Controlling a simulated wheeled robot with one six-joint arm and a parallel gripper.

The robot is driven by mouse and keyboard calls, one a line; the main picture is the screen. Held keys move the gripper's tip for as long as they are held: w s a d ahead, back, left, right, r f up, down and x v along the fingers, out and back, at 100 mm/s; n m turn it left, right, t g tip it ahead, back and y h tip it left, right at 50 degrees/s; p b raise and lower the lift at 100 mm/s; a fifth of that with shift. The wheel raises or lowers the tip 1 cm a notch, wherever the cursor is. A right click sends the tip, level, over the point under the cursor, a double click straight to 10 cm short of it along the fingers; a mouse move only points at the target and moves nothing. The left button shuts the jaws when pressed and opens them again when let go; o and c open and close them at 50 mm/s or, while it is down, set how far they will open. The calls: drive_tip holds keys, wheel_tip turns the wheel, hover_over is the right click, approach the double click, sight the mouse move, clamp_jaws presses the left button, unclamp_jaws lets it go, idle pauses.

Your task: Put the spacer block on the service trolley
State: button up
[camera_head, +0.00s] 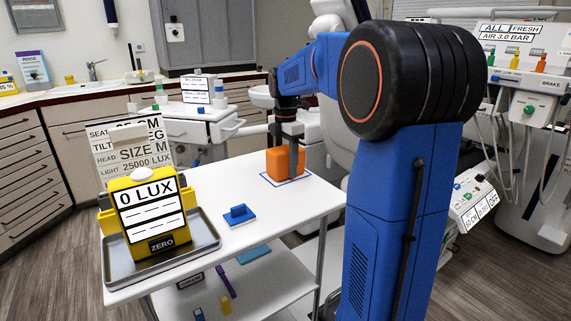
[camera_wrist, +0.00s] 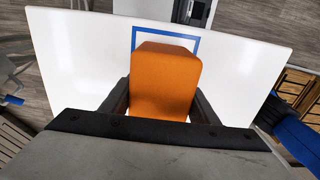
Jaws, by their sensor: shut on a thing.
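The orange spacer block (camera_head: 279,162) is at the far right part of the white service trolley (camera_head: 200,186), at a blue square outline (camera_head: 303,179) marked on its top. My gripper (camera_head: 289,150) is shut on the block from above, with dark fingers on either side of it. In the wrist view the block (camera_wrist: 165,80) sits between the two fingers of my gripper (camera_wrist: 158,98), and the blue outline (camera_wrist: 196,42) shows beyond it. The block's underside is hidden, so I cannot tell whether it touches the trolley top.
A yellow light meter (camera_head: 150,210) stands in a grey tray (camera_head: 203,240) at the trolley's near left. A blue block with a knob (camera_head: 239,215) lies mid-trolley. Sign cards (camera_head: 130,145) stand behind the meter. The trolley's middle is otherwise clear. A dental chair is behind my arm.

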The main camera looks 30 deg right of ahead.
drive_tip(key=o, duration=1.1)
drive_tip(key=shift+f, duration=0.1)
drive_tip(key=shift+c, duration=0.2)
wheel_tip(320, 180, up, 12)
drive_tip(key=shift+r, duration=0.15)
